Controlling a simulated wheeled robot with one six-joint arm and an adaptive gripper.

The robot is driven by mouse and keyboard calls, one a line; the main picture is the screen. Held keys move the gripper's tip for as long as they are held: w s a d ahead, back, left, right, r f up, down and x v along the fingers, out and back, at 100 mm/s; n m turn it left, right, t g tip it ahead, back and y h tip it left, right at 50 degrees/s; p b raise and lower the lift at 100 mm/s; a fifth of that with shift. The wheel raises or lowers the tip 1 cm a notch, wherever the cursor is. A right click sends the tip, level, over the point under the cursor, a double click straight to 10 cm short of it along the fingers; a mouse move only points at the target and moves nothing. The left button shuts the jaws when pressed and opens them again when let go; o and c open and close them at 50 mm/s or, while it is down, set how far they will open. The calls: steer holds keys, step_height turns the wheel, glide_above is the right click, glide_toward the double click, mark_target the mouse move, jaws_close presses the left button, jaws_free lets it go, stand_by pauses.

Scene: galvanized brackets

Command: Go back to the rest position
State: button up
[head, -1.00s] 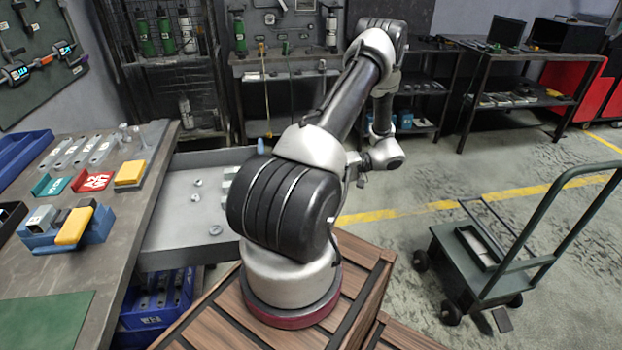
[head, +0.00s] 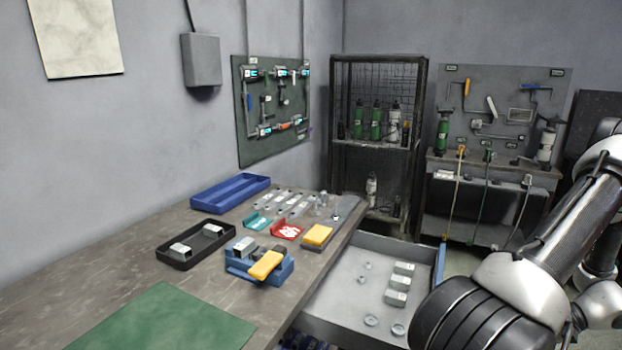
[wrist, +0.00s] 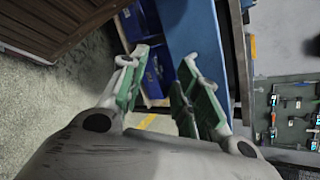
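My gripper (wrist: 162,82) shows in the wrist view with its two green-padded fingers spread apart. Nothing is held between them; blue surfaces and a strip of floor show beyond the gap. In the head view my arm reaches in from the right edge, and the gripper itself is out of the picture.
The workbench (head: 130,285) holds a green mat (head: 165,320), a black tray (head: 165,255), a blue tray (head: 230,192) and a blue fixture with a yellow block (head: 266,265). An open drawer (head: 335,300) with small metal parts juts out beside my arm. A rack (head: 375,150) stands behind.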

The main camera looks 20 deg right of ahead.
steer(key=w+a+r+n+g+h, duration=0.25)
steer(key=a+r+g+h, duration=0.2)
steer(key=r, duration=0.65)
steer(key=w+a+r+n+g+h, duration=0.25)
steer(key=a+r, duration=0.25)
steer(key=r, duration=0.5)
steer(key=w+a+r+n+t+h, duration=0.2)
steer(key=a+r+n+t, duration=0.3)
steer(key=a+r+n, duration=0.4)
steer(key=a+r+h, duration=0.1)
steer(key=a+r, duration=0.3)
steer(key=a, duration=0.3)
steer(key=shift+r+h, duration=0.15)
steer(key=shift+h, duration=0.25)
